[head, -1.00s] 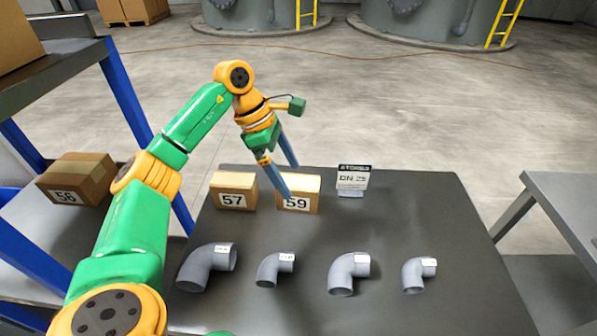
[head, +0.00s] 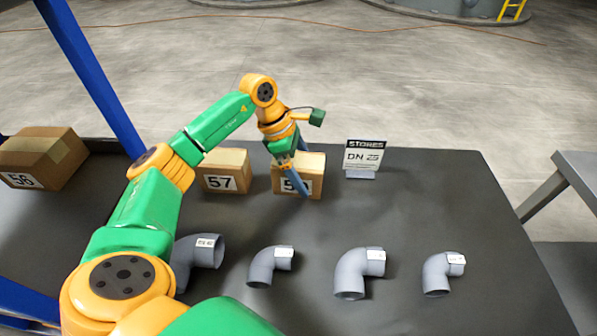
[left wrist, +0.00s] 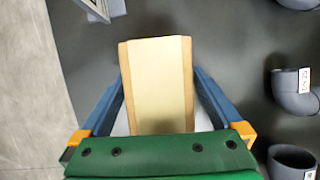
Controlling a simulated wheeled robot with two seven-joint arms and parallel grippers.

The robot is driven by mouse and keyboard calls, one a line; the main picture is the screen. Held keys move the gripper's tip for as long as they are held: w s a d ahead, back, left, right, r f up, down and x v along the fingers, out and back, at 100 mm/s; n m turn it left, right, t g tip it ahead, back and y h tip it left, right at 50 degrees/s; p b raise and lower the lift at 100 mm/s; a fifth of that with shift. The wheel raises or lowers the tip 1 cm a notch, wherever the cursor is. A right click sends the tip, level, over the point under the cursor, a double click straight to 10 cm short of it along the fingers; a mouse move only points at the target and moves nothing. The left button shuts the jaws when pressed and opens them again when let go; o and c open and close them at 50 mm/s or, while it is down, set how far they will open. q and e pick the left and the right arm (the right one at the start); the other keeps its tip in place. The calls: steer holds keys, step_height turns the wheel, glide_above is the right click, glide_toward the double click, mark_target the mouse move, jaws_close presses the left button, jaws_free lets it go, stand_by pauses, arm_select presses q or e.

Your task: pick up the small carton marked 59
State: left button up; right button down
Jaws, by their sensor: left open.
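The small carton marked 59 (head: 313,181) stands on the dark table, right of the carton marked 57 (head: 222,182). My left gripper (head: 303,176) is at the carton marked 59, one finger crossing in front of its label and hiding part of the number. In the left wrist view the carton (left wrist: 158,85) lies between the two open blue fingers (left wrist: 160,95), one along each side. Whether the fingers touch it I cannot tell. My right gripper is not in view.
Several grey pipe elbows (head: 360,272) lie along the table's near side. A carton marked 56 (head: 42,160) is at the far left, near a blue post (head: 92,75). Another table (head: 580,175) is at the right.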

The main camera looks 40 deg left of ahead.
arm_select(q)
steer(key=shift+f, duration=0.3)
stand_by(0.4)
jaws_close()
stand_by(0.3)
